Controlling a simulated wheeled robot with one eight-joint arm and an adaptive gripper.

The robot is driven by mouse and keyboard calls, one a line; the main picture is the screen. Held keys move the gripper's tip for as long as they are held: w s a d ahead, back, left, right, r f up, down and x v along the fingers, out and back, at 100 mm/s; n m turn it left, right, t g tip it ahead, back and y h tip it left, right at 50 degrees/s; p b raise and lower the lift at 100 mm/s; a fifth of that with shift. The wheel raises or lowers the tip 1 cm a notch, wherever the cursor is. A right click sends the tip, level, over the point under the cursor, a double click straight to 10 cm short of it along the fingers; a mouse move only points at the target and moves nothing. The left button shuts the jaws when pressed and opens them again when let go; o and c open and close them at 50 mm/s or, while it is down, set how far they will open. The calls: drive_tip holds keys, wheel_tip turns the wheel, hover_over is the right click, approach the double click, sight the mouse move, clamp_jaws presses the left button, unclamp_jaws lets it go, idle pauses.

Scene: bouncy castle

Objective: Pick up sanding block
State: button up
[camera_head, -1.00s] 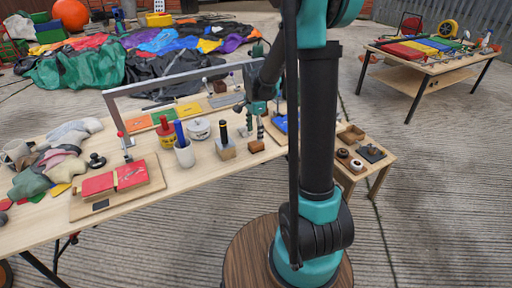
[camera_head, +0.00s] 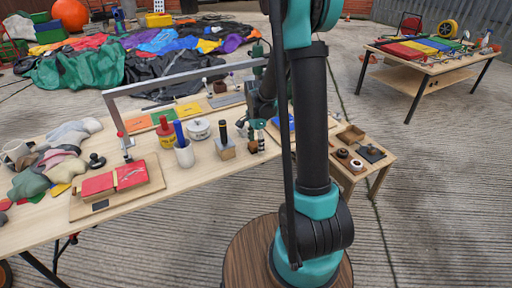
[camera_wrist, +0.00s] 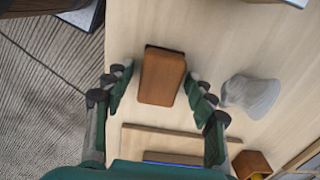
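A reddish-brown block with a dark edge, which looks like the sanding block (camera_wrist: 162,77), lies on the wooden table in the wrist view. In the head view it is a small brown shape (camera_head: 252,146) at the table's right end, partly hidden by my fingers. My gripper (camera_wrist: 158,72) is open, with one green finger on each side of the block. Gaps of bare table show between block and fingers. In the head view my gripper (camera_head: 258,141) is low over the block. I cannot tell its exact height.
A grey object (camera_wrist: 250,95) lies right of the fingers in the wrist view. A metal frame (camera_head: 190,78) spans the table behind. A low side table (camera_head: 378,163) is at right.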

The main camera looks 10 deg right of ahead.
sight(256, 143)
drive_tip(key=c, duration=1)
drive_tip(key=shift+r, duration=0.1)
wheel_tip(256, 143, up, 20)
